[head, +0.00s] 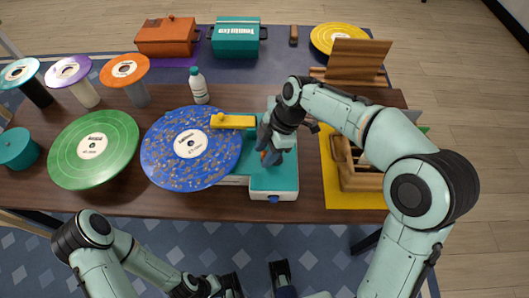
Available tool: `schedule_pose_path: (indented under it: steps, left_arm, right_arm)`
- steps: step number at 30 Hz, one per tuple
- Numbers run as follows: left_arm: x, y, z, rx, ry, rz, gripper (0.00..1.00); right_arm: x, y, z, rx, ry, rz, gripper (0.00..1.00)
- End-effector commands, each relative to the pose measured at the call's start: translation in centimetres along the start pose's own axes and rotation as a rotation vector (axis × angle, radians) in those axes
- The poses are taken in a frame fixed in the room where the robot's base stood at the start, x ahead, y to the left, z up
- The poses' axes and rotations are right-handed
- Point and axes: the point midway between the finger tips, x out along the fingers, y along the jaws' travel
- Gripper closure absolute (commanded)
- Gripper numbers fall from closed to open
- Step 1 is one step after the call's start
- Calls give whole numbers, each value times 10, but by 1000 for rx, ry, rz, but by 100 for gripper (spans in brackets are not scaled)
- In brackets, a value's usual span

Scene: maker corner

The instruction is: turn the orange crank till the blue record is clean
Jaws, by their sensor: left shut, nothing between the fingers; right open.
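The blue record (178,160) lies flat on a teal and white cleaning machine (284,180). Brown specks cover much of its blue surface, around a white label. A yellow arm (233,121) reaches from the machine over the record's right edge. The orange crank (264,154) sits on the machine's teal top and is mostly hidden by my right gripper (266,146). That gripper is open and points down at the crank; contact between them cannot be made out. My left gripper (231,286) is shut and empty, low at the bottom edge, in front of the table.
A green record (93,148) lies left of the blue one, and a white bottle (198,86) stands behind. Several record-topped posts stand at the back left. A wooden rack (352,170) on a yellow mat (370,199) is at right. Orange (166,37) and teal (235,38) boxes are behind.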

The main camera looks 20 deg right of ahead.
Motion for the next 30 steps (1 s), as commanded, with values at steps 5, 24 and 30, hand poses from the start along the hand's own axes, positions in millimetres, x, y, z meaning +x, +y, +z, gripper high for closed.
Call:
schedule_pose_path:
  steps: [5,24,30]
  left_arm:
    - [0,0,0,0,2,1,100]
    - [1,0,0,0,1,1,100]
    - [2,0,-1,0,3,1,100]
  right_arm:
    - [7,0,0,0,0,1,55]
    - [7,0,0,12,0,5,100]
    - [7,3,0,74,0,30,100]
